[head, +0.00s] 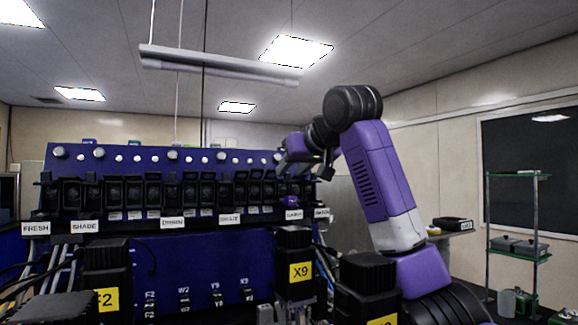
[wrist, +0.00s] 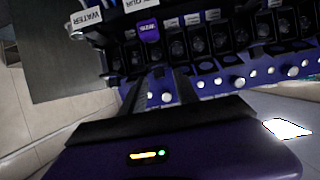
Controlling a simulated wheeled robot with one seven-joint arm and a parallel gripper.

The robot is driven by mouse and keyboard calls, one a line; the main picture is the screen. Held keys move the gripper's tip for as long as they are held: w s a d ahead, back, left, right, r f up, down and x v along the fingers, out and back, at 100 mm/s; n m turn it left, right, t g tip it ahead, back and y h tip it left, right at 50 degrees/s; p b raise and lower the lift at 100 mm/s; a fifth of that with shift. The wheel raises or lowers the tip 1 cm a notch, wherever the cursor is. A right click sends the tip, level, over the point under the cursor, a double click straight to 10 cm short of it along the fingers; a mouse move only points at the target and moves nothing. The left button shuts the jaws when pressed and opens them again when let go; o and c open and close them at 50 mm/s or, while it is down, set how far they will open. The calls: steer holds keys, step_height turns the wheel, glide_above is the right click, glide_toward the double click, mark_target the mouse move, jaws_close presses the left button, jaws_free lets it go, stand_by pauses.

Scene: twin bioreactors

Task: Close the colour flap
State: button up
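A row of dark flap-like units (head: 190,193) runs along the blue panel, with white labels below it. The label that appears to read COLOUR (head: 294,214) is near the right end, beside the WATER label (head: 321,212). A small purple piece (head: 290,201) sits just above the COLOUR label; it also shows in the wrist view (wrist: 149,31), with unclear white lettering. Whether this piece is the colour flap, and its angle, I cannot tell. My gripper (wrist: 161,73) is open and empty, apart from the purple piece, its fingers pointing toward the row. In the head view my gripper (head: 292,158) is at the panel's right end.
Pale round knobs (head: 173,155) line the panel above the row. Black units with yellow tags, one marked X9 (head: 301,272), stand in front. A green-framed shelf (head: 516,230) stands far right. Open air lies above the panel, under a hanging lamp (head: 215,62).

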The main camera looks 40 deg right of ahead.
steer(key=shift+x, duration=0.8)
jaws_close()
steer(key=shift+s+a+f+t+b, duration=0.1)
steer(key=shift+f+t+b, duration=0.45)
steer(key=shift+b, duration=0.65)
steer(key=shift+f+t+h+b, duration=0.1)
steer(key=shift+t+h+b, duration=0.2)
steer(key=shift+t+b, duration=0.5)
steer(key=shift+s+b, duration=0.15)
steer(key=shift+b, duration=0.55)
steer(key=shift+r, duration=0.2)
